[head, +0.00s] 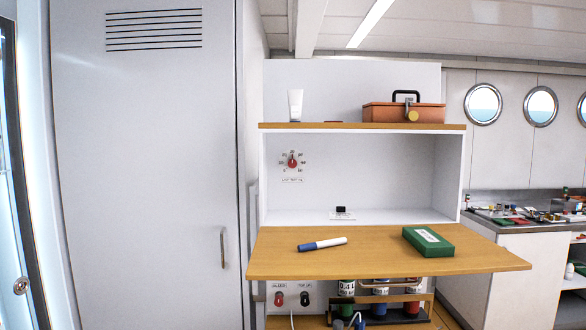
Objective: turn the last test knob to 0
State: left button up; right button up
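The knob (293,162) is a small red one on the white back wall of the cabinet niche, at its upper left. A ring of small numbers surrounds it, with a label below; both are too small to read surely. Its pointer seems to point roughly upward, but I cannot tell the exact number. Neither of my grippers is in view, and nothing touches the knob.
A wooden fold-down shelf (375,262) juts out below the niche, holding a blue-and-white marker (322,244) and a green box (428,242). A toolbox (375,112) and white tube (295,105) stand above. A tall locker (145,170) is at left. Bottles stand below.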

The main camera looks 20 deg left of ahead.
aim_at(292, 163)
jog(key=k, duration=0.85)
jog(key=k+u, duration=0.1)
jog(key=u, duration=0.6)
jog(key=k+j+u, duration=0.1)
jog(key=u, duration=0.3)
jog(key=l+u, duration=0.15)
jog(key=u, duration=0.3)
jog(key=l+u, duration=0.15)
jog(key=u, duration=0.35)
jog(key=k+l, duration=0.1)
jog(key=l, duration=4.25)
jog(key=k, duration=0.1)
